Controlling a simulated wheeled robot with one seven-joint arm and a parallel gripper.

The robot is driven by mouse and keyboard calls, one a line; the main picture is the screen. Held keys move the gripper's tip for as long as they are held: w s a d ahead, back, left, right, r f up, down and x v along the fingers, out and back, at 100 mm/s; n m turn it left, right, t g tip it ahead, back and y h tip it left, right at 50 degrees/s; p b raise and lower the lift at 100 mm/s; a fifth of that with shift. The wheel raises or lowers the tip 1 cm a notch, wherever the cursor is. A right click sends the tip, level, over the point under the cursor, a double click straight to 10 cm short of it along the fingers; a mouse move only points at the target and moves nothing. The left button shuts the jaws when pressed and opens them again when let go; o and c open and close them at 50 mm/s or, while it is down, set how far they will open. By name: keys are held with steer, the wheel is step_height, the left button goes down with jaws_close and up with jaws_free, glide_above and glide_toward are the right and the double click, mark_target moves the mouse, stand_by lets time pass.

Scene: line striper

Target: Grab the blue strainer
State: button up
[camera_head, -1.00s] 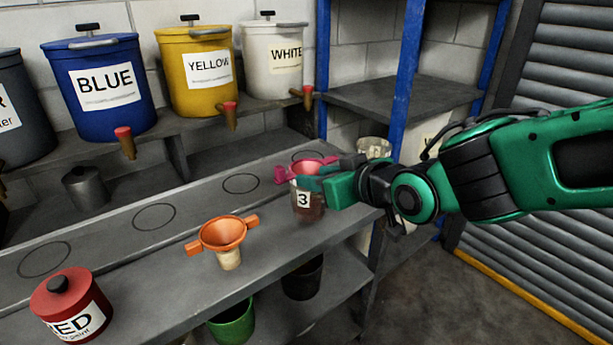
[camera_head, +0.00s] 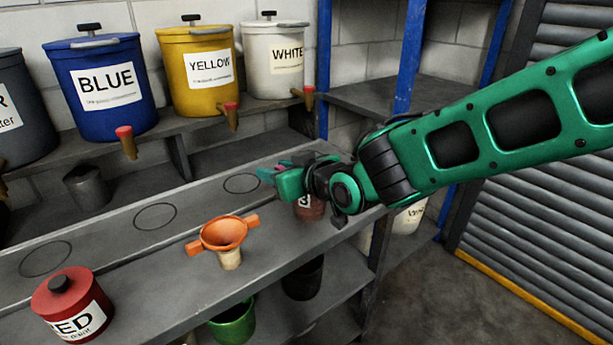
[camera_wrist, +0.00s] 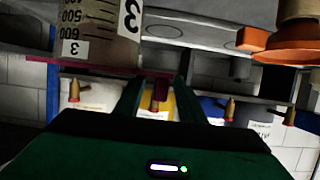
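I see no blue strainer in either view. A pink strainer sits on the brown cup marked 3 (camera_head: 311,209); my gripper (camera_head: 273,170) hides most of it in the head view. In the wrist view the picture is upside down, and the pink strainer (camera_wrist: 98,70) shows as a flat rim against the cup (camera_wrist: 100,25). My two fingers stand apart there, with a pink tab between them; contact is not clear. An orange strainer (camera_head: 224,234) with two side handles stands on the bench to the left, on a pale cup.
Blue (camera_head: 103,85), yellow (camera_head: 198,75) and white (camera_head: 274,60) buckets with taps stand on the shelf behind. A red pot (camera_head: 72,305) is at the front left of the bench. A grey cup (camera_head: 87,187) stands behind. The ringed bench strip is clear.

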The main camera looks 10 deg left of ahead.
steer(key=shift+x, duration=1.05)
jaws_close()
steer(key=shift+r, duration=0.2)
